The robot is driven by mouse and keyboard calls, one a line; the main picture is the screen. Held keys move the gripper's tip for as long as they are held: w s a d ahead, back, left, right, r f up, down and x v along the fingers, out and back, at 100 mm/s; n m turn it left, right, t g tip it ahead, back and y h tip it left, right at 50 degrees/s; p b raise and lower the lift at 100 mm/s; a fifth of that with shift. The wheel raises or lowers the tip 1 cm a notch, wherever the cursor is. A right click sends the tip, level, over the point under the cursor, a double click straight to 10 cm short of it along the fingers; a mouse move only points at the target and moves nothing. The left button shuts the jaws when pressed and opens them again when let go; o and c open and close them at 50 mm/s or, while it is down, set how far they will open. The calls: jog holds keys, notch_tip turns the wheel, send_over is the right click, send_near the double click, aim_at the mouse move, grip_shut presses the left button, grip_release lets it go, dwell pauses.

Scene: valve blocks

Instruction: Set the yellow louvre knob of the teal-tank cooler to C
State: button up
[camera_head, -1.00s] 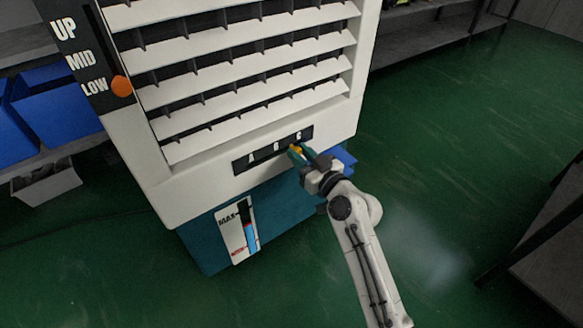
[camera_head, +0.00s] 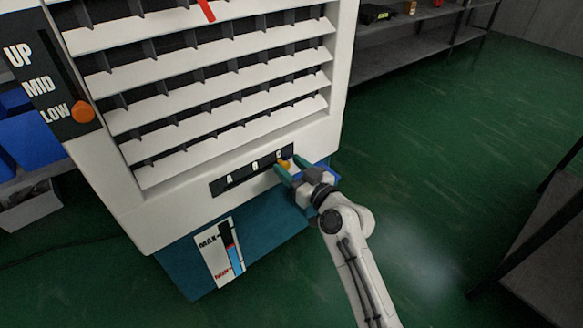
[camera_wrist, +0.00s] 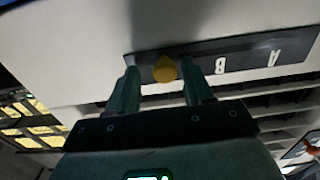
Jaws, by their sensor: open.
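The cooler (camera_head: 150,215) is white with slatted louvres and a teal tank (camera_head: 270,235) below. A black strip (camera_head: 238,177) under the louvres bears A, B and C. The yellow knob (camera_head: 285,164) is at the C end of the strip; it also shows in the wrist view (camera_wrist: 165,69), where it covers the place of the C while A and B show upside down. My gripper (camera_head: 290,166) is open, with one finger on each side of the knob. In the wrist view my gripper (camera_wrist: 162,80) shows a visible gap between the knob and each finger.
An orange slider knob (camera_head: 83,112) sits at LOW on the UP/MID/LOW panel. A MAX/MIN gauge (camera_head: 220,253) is on the tank. Blue bins (camera_head: 28,135) stand at left, and shelves (camera_head: 405,45) at the back right. The green floor (camera_head: 450,150) at right is clear.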

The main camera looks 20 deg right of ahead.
jog(key=shift+s, duration=0.1)
jog(key=p+v, duration=0.1)
jog(key=v, duration=0.9)
jog(key=shift+s, duration=0.3)
jog(key=shift+d, duration=0.1)
jog(key=s+a+f+g, duration=0.3)
jog(key=s+f+g, duration=0.6)
jog(key=s+f, duration=0.4)
jog(key=s+d+f+m+g+h, duration=0.1)
jog(key=s+d+m+g+h, duration=0.2)
jog(key=s, duration=0.6)
jog(key=s+d+g+h, duration=0.2)
jog(key=s+g, duration=0.2)
jog(key=s, duration=0.6)
notch_tip(320, 180, up, 35)
jog(key=p, duration=3.5)
jog(key=shift+s+d+p, duration=0.2)
jog(key=shift+d+p, duration=0.1)
jog(key=shift+p, duration=0.1)
jog(key=shift+r, duration=0.1)
